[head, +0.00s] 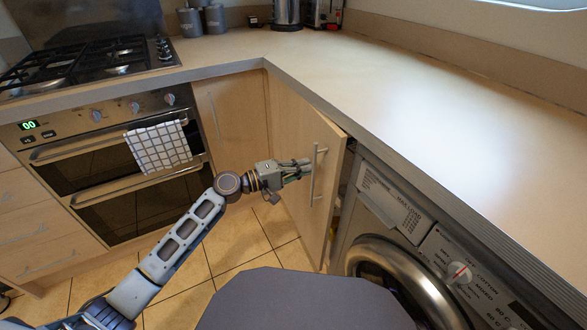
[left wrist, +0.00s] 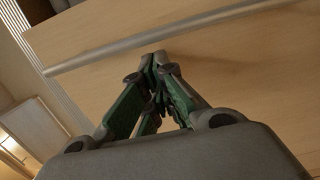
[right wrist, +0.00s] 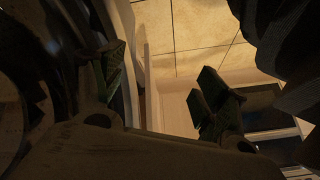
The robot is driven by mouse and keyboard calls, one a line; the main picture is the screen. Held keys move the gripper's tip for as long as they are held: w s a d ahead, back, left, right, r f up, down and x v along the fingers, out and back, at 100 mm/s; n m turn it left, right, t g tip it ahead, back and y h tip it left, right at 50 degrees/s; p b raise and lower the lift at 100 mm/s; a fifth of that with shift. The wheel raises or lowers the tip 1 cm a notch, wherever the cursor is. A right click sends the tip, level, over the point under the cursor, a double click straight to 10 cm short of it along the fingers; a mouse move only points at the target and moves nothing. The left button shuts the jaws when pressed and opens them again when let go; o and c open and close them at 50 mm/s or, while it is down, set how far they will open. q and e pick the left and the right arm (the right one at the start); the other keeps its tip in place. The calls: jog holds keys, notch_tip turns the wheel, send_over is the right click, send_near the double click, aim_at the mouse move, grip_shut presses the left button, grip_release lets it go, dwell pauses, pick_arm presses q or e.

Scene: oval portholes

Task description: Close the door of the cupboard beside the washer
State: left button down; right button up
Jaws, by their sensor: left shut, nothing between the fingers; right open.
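The wooden cupboard door (head: 296,130) stands ajar left of the washer (head: 410,240), with a dark gap at its free right edge. Its vertical bar handle (head: 314,178) is near that edge. My left gripper (head: 306,167) is shut and empty, fingertips at the door front beside the handle. In the left wrist view, the shut fingertips (left wrist: 158,72) point at the door panel (left wrist: 235,55), just short of or at the handle bar (left wrist: 120,53); contact is unclear. My right gripper (right wrist: 160,88) is open and empty in the right wrist view; the head view does not show it.
The worktop (head: 400,100) runs above the door and washer. An oven (head: 110,160) with a checked towel (head: 158,147) stands at the left, under a gas hob (head: 85,65). Tiled floor (head: 240,240) is clear in front of the cupboards.

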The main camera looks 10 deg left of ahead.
aim_at(319, 162)
pick_arm(q)
jog(key=shift+x, duration=1.05)
pick_arm(e)
jog(key=shift+d+r, duration=0.15)
jog(key=shift+r, duration=0.3)
jog(key=shift+f, duration=0.15)
pick_arm(q)
jog(key=shift+x, duration=1.95)
jog(key=shift+w+d, duration=0.1)
jog(key=shift+d, duration=0.1)
jog(key=shift+r, duration=0.15)
pick_arm(e)
jog(key=shift+s+a, duration=0.15)
jog(key=shift+a, duration=0.15)
